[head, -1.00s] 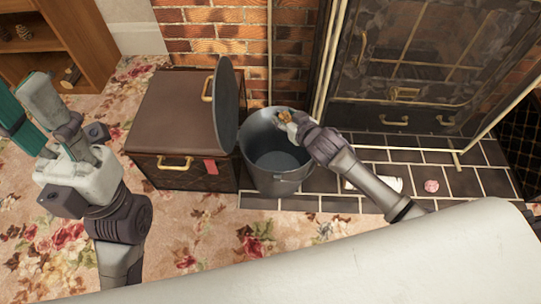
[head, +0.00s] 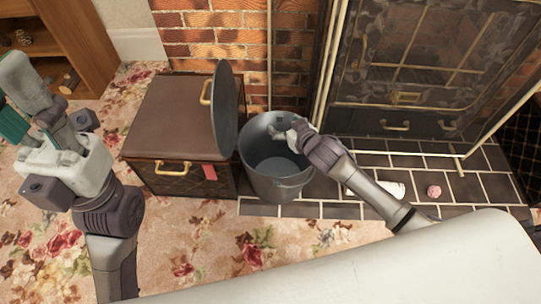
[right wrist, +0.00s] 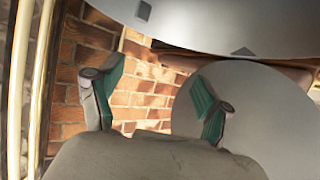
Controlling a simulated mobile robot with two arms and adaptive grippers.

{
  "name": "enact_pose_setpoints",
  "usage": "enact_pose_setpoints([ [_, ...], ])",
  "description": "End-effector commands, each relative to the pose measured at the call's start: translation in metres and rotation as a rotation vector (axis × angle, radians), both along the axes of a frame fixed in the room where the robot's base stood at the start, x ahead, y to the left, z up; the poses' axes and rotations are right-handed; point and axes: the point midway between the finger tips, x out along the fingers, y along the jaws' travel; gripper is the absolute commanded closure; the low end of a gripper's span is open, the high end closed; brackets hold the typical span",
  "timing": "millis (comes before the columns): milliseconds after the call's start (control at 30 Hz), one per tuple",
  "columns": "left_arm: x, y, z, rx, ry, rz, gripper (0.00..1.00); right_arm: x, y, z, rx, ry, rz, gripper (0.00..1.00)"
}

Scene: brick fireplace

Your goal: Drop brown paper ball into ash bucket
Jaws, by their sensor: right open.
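The grey ash bucket (head: 273,188) stands upright on dark tiles in the middle of the head view, its mouth open. My right gripper (head: 275,130) is over the bucket's mouth near its far right rim. In the right wrist view its fingers (right wrist: 155,100) are apart with nothing between them. No brown paper ball shows in either current view. The visible part of the bucket's inside looks bare, and part of it is hidden. My left gripper (head: 40,115) is at the far left, away from the bucket, and its opening is unclear.
A brown box (head: 170,120) stands left of the bucket, with a grey round lid (head: 225,110) upright at its edge. A pink ball (head: 433,191) and a white crumpled piece (head: 391,189) lie on the tiles. The fireplace door (head: 420,70) is behind.

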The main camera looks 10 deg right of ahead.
Motion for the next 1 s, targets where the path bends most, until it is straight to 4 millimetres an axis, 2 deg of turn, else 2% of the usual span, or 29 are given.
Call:
enact_pose_setpoints([
  [133,0.0,0.001,0.0,-0.001,-0.001,0.0,0.63,-0.004,-0.001,0.001,0.0,0.001,0.0,0.22],
  [267,0.0,0.0,0.0,-0.001,0.0,0.0,0.63,-0.02,-0.005,0.009,0.0,0.001,0.0,0.22],
  [500,0.0,0.0,0.0,-0.001,0.0,0.0,0.63,-0.066,-0.016,0.031,0.0,0.002,0.001,0.22],
  [700,0.0,0.0,0.0,-0.001,0.0,0.0,0.63,-0.094,-0.023,0.046,0.0,0.001,0.0,0.22],
  [1000,0.0,0.0,0.0,0.0,0.0,0.0,0.63,-0.105,-0.026,0.052,-0.001,0.001,-0.001,0.22],
])
